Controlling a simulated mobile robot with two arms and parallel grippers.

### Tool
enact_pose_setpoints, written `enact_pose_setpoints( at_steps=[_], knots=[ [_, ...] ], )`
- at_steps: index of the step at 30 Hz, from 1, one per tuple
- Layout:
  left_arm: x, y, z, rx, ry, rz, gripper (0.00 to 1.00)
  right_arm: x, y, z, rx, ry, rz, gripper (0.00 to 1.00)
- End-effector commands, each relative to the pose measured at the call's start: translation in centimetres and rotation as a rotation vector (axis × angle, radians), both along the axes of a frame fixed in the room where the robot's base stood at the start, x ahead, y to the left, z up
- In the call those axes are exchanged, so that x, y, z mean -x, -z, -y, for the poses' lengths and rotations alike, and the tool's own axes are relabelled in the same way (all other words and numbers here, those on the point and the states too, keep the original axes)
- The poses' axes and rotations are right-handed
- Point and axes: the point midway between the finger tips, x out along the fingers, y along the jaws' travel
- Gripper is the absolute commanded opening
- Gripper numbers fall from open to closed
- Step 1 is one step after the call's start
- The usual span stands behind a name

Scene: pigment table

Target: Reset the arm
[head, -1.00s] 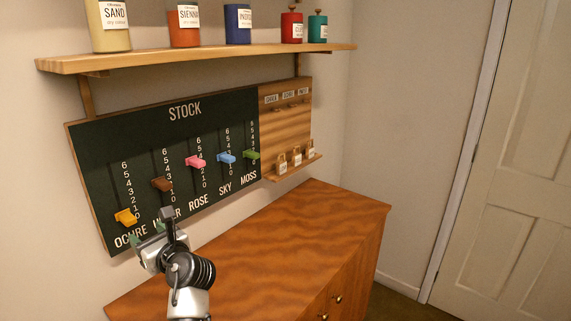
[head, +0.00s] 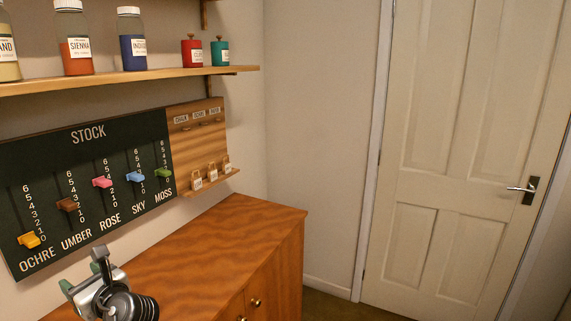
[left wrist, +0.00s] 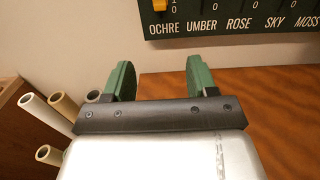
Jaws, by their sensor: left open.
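My left gripper (head: 82,272) is at the lower left of the head view, in front of the wall below the stock board (head: 90,205). In the left wrist view its two green fingers (left wrist: 157,80) stand wide apart with nothing between them. The board carries colored sliders on number scales: ochre (head: 30,240), umber (head: 67,204), rose (head: 102,182), sky (head: 135,177) and moss (head: 163,173). The gripper is apart from all of them. My right gripper is not in view.
A wooden cabinet (head: 200,258) stands below the board. A shelf (head: 130,78) above holds jars and two small canisters. A wooden panel (head: 197,140) has tags on a ledge. Rolled tubes (left wrist: 45,112) stand at left in the wrist view. A closed door (head: 450,160) is at right.

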Motion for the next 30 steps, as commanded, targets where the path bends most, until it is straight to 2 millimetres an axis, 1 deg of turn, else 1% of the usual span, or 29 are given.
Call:
enact_pose_setpoints(
  at_steps=[1, 8, 11, 15, 20, 23, 25, 27, 30],
  knots=[
    [0.4, 0.6, 0.0, 0.027, 0.003, 0.023, 0.57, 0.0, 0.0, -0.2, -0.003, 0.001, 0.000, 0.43],
    [1.8, 2.7, 0.5, 0.167, 0.017, 0.148, 0.57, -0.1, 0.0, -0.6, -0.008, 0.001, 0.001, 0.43],
    [2.6, 3.9, 0.8, 0.249, 0.022, 0.216, 0.57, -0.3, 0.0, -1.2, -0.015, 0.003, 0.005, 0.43],
    [4.2, 6.2, 1.5, 0.406, 0.023, 0.335, 0.57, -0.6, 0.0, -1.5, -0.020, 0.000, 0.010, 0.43],
    [6.8, 9.4, 3.0, 0.653, 0.000, 0.498, 0.57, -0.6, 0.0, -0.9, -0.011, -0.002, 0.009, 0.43],
    [9.2, 12.1, 4.7, 0.873, -0.050, 0.622, 0.57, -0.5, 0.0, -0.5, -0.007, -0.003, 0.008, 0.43],
    [11.6, 14.3, 6.5, 1.065, -0.123, 0.714, 0.57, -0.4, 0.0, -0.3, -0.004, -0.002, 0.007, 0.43],
    [14.2, 16.2, 8.6, 1.258, -0.227, 0.794, 0.57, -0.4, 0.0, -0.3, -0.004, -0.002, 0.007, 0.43],
    [17.6, 18.2, 11.3, 1.471, -0.397, 0.869, 0.57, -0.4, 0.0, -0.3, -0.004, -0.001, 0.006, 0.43]
  ],
)
